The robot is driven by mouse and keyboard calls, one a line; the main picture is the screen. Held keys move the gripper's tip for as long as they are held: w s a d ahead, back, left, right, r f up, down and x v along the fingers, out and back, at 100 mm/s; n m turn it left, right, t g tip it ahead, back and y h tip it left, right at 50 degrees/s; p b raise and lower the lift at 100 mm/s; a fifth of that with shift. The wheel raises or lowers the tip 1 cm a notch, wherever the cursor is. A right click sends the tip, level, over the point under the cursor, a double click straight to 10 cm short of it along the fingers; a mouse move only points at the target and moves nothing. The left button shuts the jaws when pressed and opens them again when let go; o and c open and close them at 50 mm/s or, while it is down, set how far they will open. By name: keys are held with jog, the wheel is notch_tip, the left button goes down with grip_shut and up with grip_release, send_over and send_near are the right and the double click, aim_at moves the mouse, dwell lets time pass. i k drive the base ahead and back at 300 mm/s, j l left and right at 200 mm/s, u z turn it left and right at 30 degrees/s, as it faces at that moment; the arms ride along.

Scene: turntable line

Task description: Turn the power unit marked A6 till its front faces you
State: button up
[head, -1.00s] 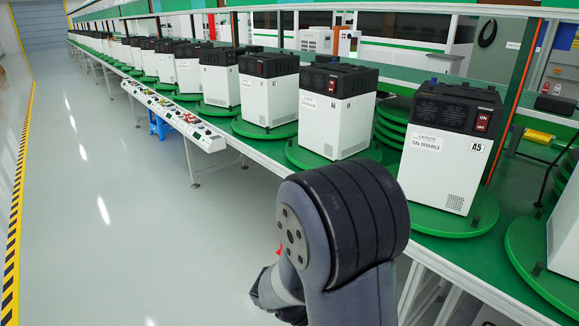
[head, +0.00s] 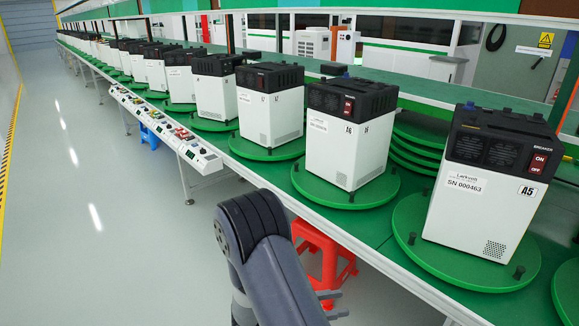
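The power unit marked A6 (head: 333,155) is a white box with a black top. It stands upright on a green round turntable (head: 345,198) right of the picture's middle. Its face with the red switch, serial label and A6 mark points toward the aisle, front-left; a second side shows at right. My gripper (head: 336,304) is low in the picture, below the bench edge and well apart from A6. Two grey fingertips show with a gap and nothing between them; the rest of it is hidden behind my arm.
Unit A5 (head: 485,200) stands on its own turntable at right, close to A6's. Unit A7 (head: 268,110) stands at left, with more units beyond. A red stool (head: 322,255) is under the bench. A control strip (head: 170,130) juts from the bench. The aisle floor (head: 90,200) is clear.

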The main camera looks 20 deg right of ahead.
aim_at(382, 189)
jog(key=i+l, duration=0.1)
jog(key=i, duration=1.05)
jog(key=i+l, duration=0.15)
jog(key=i, duration=1)
